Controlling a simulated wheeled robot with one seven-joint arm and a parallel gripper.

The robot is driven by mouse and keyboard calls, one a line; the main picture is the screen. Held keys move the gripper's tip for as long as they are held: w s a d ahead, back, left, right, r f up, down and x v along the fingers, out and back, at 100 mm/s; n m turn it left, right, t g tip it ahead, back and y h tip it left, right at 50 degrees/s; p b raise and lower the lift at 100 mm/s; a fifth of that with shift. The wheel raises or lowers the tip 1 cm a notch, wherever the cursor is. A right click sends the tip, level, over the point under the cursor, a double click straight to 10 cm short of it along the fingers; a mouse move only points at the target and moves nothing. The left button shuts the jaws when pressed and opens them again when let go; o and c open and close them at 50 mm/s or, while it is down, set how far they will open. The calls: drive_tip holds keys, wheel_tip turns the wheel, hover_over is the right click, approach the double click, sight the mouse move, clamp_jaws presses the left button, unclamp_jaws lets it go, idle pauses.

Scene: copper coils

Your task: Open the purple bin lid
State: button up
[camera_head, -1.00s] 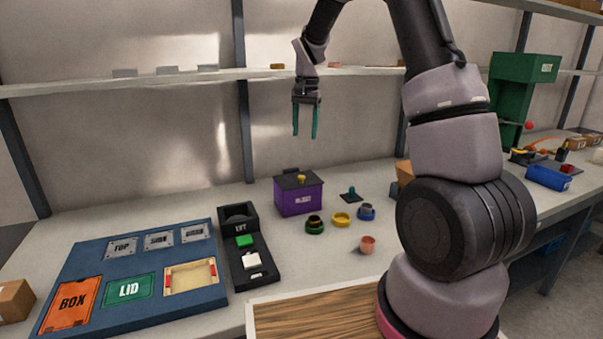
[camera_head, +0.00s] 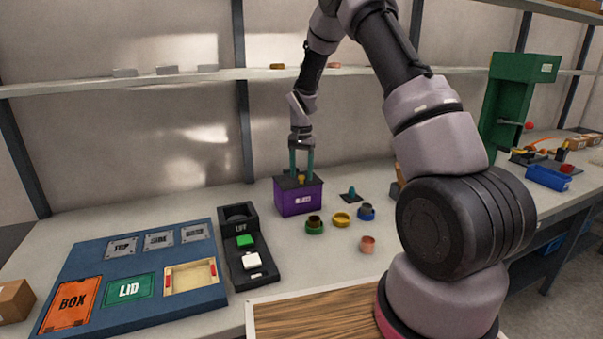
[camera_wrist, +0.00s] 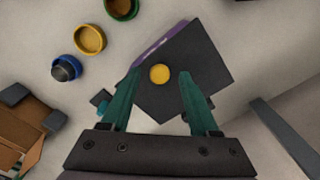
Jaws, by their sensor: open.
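The purple bin (camera_head: 298,202) stands on the bench with its dark lid (camera_head: 288,183) on top. A yellow knob (camera_head: 301,179) sticks up from the lid. My gripper (camera_head: 301,174) is over the lid, pointing down, with its two teal fingers apart around the knob. In the wrist view, the round yellow knob (camera_wrist: 160,74) lies between the open fingertips (camera_wrist: 160,76), with gaps on both sides. The dark lid (camera_wrist: 195,72) fills the middle there, and a strip of the bin's purple side (camera_wrist: 160,45) shows.
Green (camera_head: 315,225), yellow (camera_head: 341,220) and blue (camera_head: 366,211) ringed pieces and a copper-coloured cup (camera_head: 367,244) stand right of the bin. A small teal-topped piece (camera_head: 351,194) is nearby. A black device (camera_head: 249,262) lies left. A shelf (camera_head: 180,82) runs behind, above the bench.

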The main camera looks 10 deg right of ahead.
drive_tip(key=shift+f, duration=0.2)
drive_tip(key=shift+c, duration=0.4)
clamp_jaws()
idle(1.0)
